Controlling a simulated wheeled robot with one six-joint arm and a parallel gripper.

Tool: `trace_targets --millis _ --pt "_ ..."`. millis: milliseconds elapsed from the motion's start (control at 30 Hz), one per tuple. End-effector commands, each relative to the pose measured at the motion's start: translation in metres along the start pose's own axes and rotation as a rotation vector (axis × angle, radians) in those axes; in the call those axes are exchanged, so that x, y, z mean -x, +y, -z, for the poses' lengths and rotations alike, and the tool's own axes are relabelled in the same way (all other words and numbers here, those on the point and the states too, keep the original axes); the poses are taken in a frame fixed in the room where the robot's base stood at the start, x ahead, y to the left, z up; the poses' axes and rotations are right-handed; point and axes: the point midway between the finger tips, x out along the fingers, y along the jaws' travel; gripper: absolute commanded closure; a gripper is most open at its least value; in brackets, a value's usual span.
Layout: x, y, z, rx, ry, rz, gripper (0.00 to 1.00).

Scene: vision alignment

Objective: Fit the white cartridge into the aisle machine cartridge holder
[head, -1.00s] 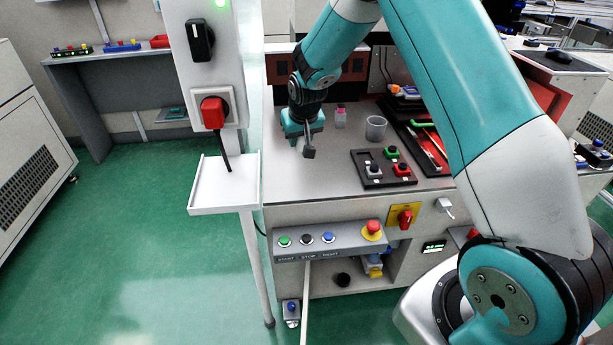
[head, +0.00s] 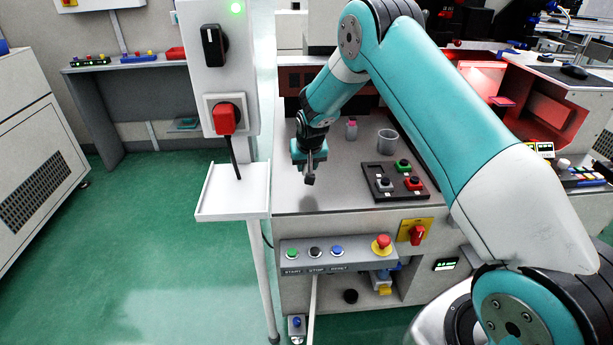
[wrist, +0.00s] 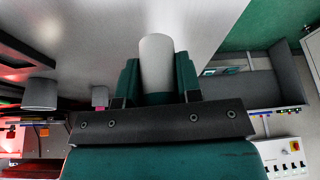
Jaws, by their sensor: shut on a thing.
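My gripper (wrist: 157,90) is shut on the white cartridge (wrist: 157,62), a pale cylinder that sticks out beyond the fingers in the wrist view. In the head view my gripper (head: 310,166) hangs above the front left of the grey worktop (head: 345,190), with a shadow below it. The small grey piece at its tip is too small to make out clearly there. A black tray (head: 372,172) with black, green and red round-topped pieces stands to its right. I cannot tell which part is the cartridge holder.
A grey cup (head: 388,139) and a pink-capped bottle (head: 352,129) stand behind the tray. A post with a white shelf (head: 233,196) stands close on the left. A button panel (head: 335,250) juts out in front. A red-lit machine (head: 535,105) is at right. Green floor is free at left.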

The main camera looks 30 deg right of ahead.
Motion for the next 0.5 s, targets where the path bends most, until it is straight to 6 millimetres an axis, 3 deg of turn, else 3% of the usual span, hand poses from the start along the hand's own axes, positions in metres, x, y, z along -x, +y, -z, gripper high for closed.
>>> trace_targets --millis 333,500 --pt "-0.038 0.0 -0.016 0.0 -0.002 0.0 0.9" --pt "-0.042 0.0 -0.017 -0.001 0.002 0.001 0.9"
